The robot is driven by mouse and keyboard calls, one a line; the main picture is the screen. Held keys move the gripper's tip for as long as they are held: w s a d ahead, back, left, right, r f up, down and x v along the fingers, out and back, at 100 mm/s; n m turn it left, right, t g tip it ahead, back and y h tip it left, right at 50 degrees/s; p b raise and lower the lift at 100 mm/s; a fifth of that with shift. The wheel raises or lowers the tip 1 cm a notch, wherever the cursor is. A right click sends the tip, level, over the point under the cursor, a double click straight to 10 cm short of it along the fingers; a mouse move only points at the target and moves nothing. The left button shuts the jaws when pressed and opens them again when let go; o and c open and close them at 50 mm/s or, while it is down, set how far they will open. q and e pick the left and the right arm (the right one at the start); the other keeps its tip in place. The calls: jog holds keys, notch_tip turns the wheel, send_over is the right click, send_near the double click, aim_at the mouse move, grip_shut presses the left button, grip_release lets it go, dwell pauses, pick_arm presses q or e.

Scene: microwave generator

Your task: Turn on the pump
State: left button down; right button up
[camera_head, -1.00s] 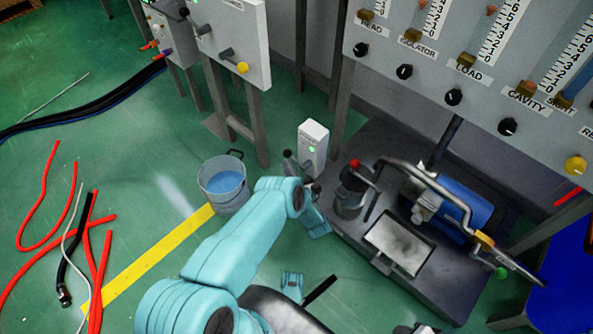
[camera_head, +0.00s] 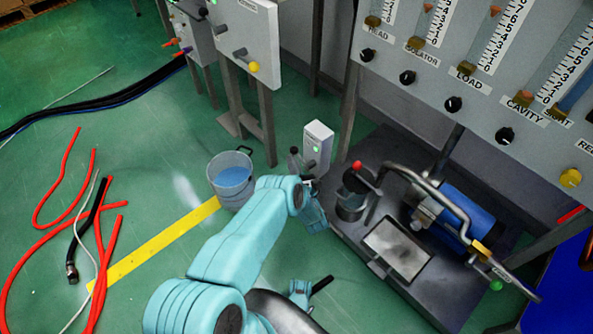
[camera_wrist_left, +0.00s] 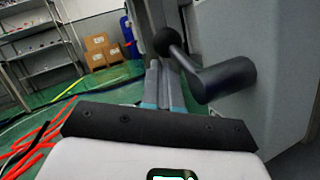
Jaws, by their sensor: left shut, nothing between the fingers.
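The pump unit has a blue motor (camera_head: 465,207) on a dark base plate (camera_head: 392,290). A pale box (camera_head: 317,147) with a small green light stands at its back left corner. A lever with a black ball end (camera_head: 294,151) sticks out from this box. In the left wrist view a thick grey pivot and arm (camera_wrist_left: 225,80) carry the black ball (camera_wrist_left: 169,41). My left gripper (camera_wrist_left: 162,70) is shut and empty, its fingertips close to the ball; contact cannot be told. In the head view my left wrist hides part of the fingers.
A bucket of blue water (camera_head: 231,180) stands left of the box. Red hoses (camera_head: 100,235) lie on the green floor. A panel with gauges and knobs (camera_head: 452,104) overhangs the pump. A grey cabinet (camera_head: 243,45) stands at the back.

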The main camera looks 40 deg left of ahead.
dwell(0.4)
pick_arm(q)
jog(key=p+v, duration=0.4)
jog(key=v, duration=0.8)
jog(key=shift+p, duration=0.4)
jog(key=shift+s, duration=0.1)
